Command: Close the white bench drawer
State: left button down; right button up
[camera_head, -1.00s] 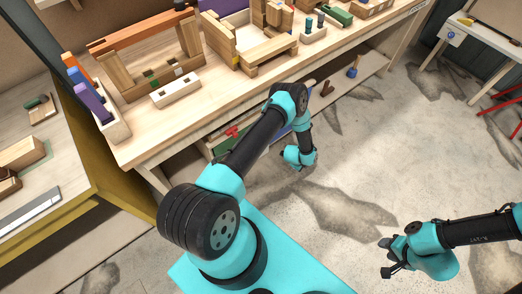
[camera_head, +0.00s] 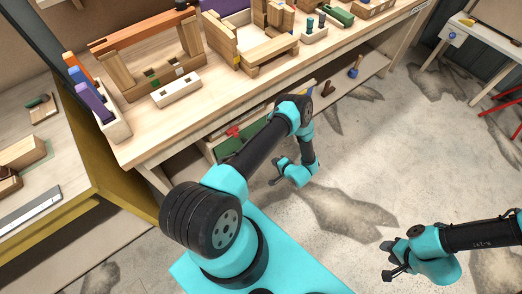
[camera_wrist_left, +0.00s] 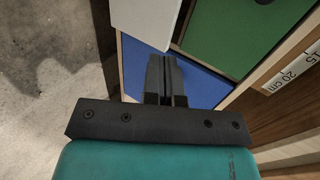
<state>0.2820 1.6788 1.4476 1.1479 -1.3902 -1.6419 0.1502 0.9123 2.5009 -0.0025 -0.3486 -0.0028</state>
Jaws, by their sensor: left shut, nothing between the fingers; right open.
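The drawer hangs under the front edge of the wooden bench (camera_head: 200,130) and stands out from it. Its green inside (camera_head: 228,146) shows in the head view, partly hidden behind my left arm. In the left wrist view a white panel (camera_wrist_left: 145,20), which looks like the drawer front, lies just ahead of the fingers, beside green (camera_wrist_left: 225,30) and blue (camera_wrist_left: 205,82) surfaces. My left gripper (camera_head: 275,174) is shut and empty, on the floor side of the drawer; I cannot tell whether it touches the panel. My right gripper (camera_head: 386,261) is open and empty over the floor.
A red item (camera_head: 233,131) shows at the drawer. Wooden frames and a white block (camera_head: 176,91) stand on the bench top. A lower shelf (camera_head: 365,75) runs under the bench. The grey floor (camera_head: 350,150) is clear in the middle.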

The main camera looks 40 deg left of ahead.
pick_arm(q)
jog(key=a+r+x, duration=0.1)
jog(key=x, duration=1.2)
jog(key=shift+w+a+r, duration=0.2)
jog(key=shift+w+r, duration=0.05)
